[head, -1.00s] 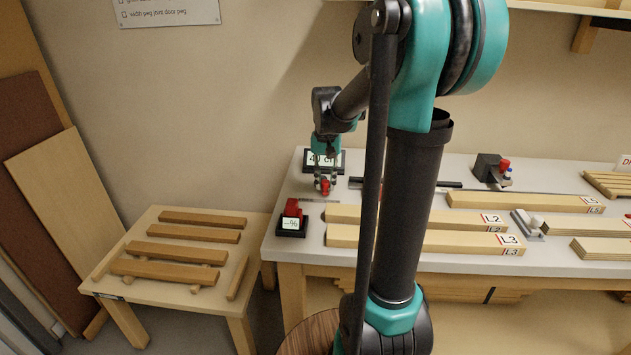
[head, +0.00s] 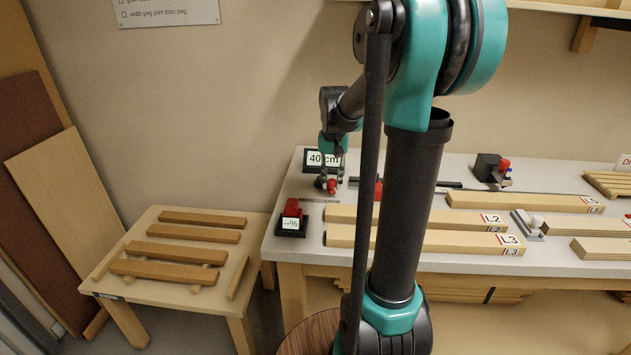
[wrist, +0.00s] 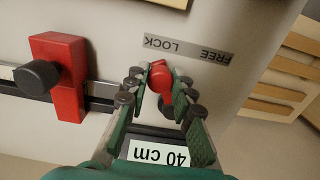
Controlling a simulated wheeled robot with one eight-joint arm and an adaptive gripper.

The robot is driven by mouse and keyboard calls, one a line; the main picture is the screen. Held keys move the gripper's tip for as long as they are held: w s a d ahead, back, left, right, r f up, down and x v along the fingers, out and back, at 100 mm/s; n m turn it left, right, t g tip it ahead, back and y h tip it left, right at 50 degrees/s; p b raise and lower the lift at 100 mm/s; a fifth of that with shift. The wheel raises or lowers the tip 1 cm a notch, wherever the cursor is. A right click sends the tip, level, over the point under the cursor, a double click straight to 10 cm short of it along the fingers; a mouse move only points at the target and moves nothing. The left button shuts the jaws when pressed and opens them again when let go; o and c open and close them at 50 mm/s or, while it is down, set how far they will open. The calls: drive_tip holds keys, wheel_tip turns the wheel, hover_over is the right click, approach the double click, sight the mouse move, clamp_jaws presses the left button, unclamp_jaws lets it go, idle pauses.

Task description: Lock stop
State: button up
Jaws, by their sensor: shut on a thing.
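My gripper (wrist: 157,84) is shut on a small red lever knob (wrist: 160,73) in the wrist view. The knob sits beside the word LOCK on the grey FREE/LOCK label (wrist: 188,47), which appears upside down there. The red stop block (wrist: 68,95) with its black knob (wrist: 36,78) is on the rail (wrist: 100,91), left of my gripper and apart from it. In the head view my gripper (head: 332,182) is at the bench's left end, and part of the stop (head: 378,188) shows beside my arm.
A display (head: 314,160) reading 40 cm stands behind my gripper. A small red-topped device (head: 292,215) stands at the bench's left edge. Boards L2 (head: 345,214) and L3 (head: 345,236) lie in front. A low table (head: 150,222) with wooden strips is at left.

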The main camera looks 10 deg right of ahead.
drive_tip(key=shift+w+d, duration=0.15)
drive_tip(key=shift+d, duration=0.2)
idle(0.4)
drive_tip(key=o, duration=0.8)
drive_tip(key=shift+r, duration=4.5)
